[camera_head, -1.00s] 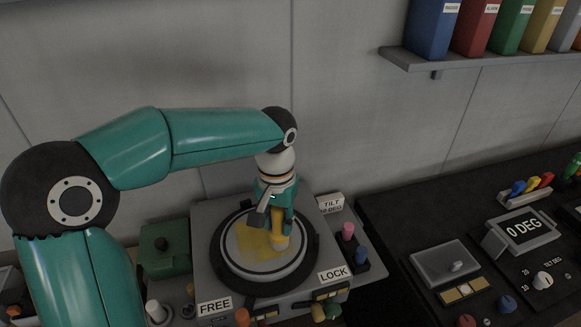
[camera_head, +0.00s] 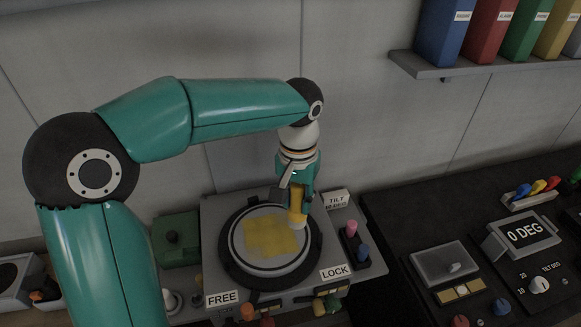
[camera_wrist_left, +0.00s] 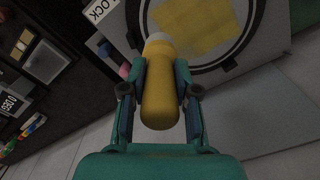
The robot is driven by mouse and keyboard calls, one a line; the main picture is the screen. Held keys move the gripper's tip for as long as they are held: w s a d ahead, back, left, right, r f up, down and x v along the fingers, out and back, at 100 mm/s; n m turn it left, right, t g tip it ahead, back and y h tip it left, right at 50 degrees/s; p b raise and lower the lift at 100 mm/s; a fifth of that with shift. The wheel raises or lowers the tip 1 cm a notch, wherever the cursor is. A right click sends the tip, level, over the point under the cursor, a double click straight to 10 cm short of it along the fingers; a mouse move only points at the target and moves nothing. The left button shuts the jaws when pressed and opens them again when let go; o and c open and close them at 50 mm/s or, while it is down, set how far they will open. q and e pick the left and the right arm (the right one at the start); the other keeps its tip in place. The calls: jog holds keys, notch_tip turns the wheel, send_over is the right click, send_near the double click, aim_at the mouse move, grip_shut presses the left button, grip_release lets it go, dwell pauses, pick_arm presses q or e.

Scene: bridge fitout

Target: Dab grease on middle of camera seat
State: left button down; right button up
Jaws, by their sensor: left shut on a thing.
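The camera seat (camera_head: 240,262) is a round light-grey disc with a dark ring around it, set on a grey box. A yellow grease patch (camera_head: 270,237) covers much of its middle; the patch also shows in the left wrist view (camera_wrist_left: 195,25). My left gripper (camera_head: 297,202) is over the seat's right far edge, shut on a yellow grease dauber (camera_wrist_left: 158,95) with a pale tip. The dauber's tip is close to the seat's rim; I cannot tell whether it touches. My right gripper is not in view.
FREE (camera_head: 222,298) and LOCK (camera_head: 334,272) labels mark the box's front. A pink knob (camera_head: 351,228) and a blue knob (camera_head: 362,250) stand at its right. A green box (camera_head: 176,240) is at left. A dark console (camera_head: 415,235) lies to the right.

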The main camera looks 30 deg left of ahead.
pick_arm(q)
jog(key=shift+r, duration=0.7)
dwell(0.3)
